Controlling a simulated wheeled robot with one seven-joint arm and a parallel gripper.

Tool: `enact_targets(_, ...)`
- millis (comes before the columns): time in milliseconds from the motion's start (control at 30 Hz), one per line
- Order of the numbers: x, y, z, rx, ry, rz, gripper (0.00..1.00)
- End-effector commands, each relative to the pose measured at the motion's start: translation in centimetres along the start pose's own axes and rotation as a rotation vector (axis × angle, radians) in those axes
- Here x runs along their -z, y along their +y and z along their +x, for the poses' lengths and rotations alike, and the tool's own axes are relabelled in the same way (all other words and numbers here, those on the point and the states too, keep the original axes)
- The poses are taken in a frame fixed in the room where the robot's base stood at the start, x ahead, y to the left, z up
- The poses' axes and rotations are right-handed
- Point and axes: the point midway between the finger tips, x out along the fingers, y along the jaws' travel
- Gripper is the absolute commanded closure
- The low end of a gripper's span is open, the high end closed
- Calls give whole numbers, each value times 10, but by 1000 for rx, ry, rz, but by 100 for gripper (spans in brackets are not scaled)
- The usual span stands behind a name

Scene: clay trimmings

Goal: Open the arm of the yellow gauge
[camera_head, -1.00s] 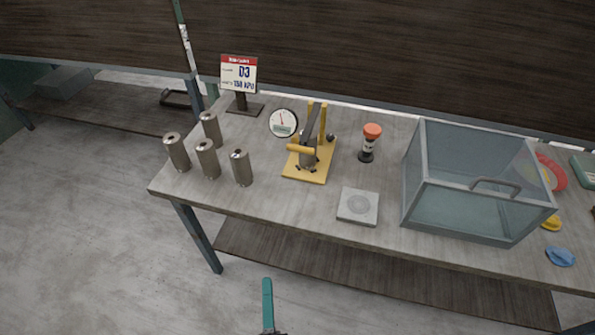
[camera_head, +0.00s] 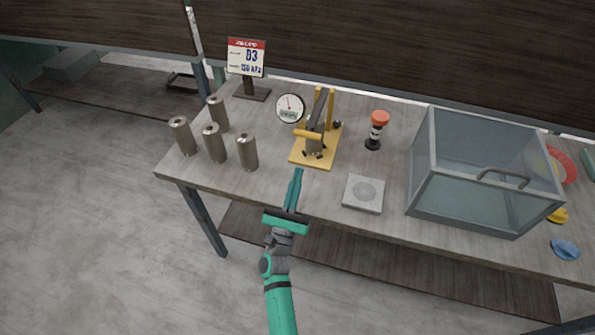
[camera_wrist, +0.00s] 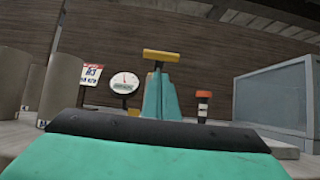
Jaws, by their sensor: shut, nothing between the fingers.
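The yellow gauge (camera_head: 299,157) stands on the table, with a yellow base, two yellow uprights and a round white dial (camera_head: 290,108) at its left. Its dark arm, tipped by a yellow handle (camera_head: 308,134), lies lowered toward the table's front, over a metal cylinder (camera_head: 314,146) on the base. My gripper (camera_head: 297,172) is shut and empty, just in front of the gauge's base, apart from the handle. In the wrist view the yellow handle (camera_wrist: 161,55) shows just above my teal fingertips (camera_wrist: 160,78), which hide most of the gauge; the dial (camera_wrist: 125,82) is left of them.
Several metal cylinders (camera_head: 247,152) stand to the left. A job card (camera_head: 246,58) reading D3, 150 kPa stands behind them. A grey plate (camera_head: 363,194), a red-topped stamp-like object (camera_head: 376,130) and a clear box (camera_head: 470,200) are to the right.

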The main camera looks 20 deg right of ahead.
Motion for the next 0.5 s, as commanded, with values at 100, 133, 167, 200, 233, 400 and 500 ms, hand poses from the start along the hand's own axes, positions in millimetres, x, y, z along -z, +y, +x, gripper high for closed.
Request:
enact_targets(100, -1, 2, 20, -2, -3, 0, 100)
enact_targets(133, -2, 2, 26, -2, -3, 1, 100)
enact_targets(167, -2, 2, 31, -3, -4, 1, 100)
enact_targets(200, -2, 3, 38, -4, -3, 2, 100)
enact_targets(233, -2, 3, 43, -4, -2, 1, 100)
enact_targets(400, -1, 4, 66, -6, -1, 0, 100)
enact_targets(500, -1, 4, 75, -5, 0, 0, 100)
